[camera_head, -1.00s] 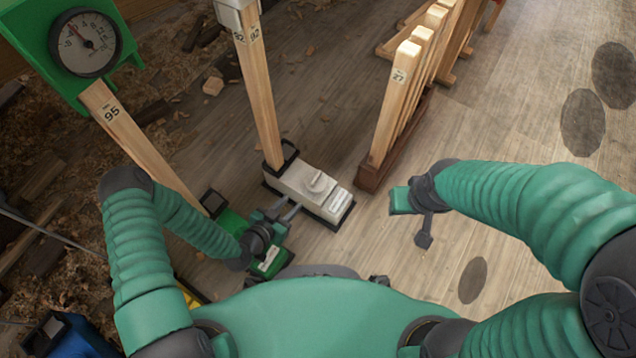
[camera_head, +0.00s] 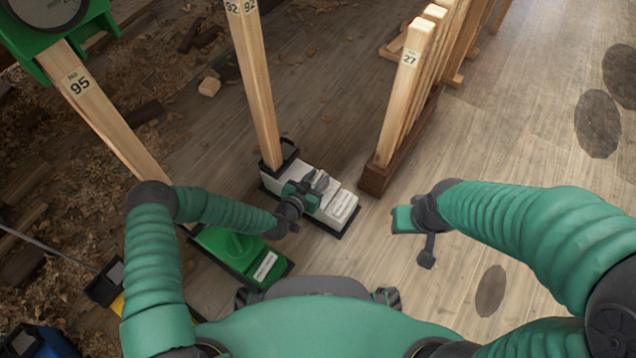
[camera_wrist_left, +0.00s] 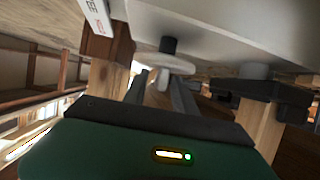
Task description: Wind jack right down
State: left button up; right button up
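The white jack (camera_head: 335,205) stands on the floor under the wooden post marked 92 (camera_head: 258,90). My left gripper (camera_head: 314,182) is over its top, at the spot of its light winding knob, which the gripper mostly hides in the head view. In the left wrist view the pale round knob (camera_wrist_left: 170,62) sits just beyond the two dark fingers, which look parted; contact cannot be told. My right gripper (camera_head: 415,228) hangs over bare floor, right of the jack; its finger gap is unclear.
A green jack (camera_head: 240,255) stands left of the white one, under the post marked 95 (camera_head: 95,105) with a dial above. A row of posts marked 27 (camera_head: 405,85) on a brown base (camera_head: 378,180) stands close right. Floor at right is clear.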

pick_arm(q)
jog(key=shift+w+d, duration=0.15)
jog(key=shift+w, duration=0.1)
jog(key=shift+c, duration=0.3)
grip_shut()
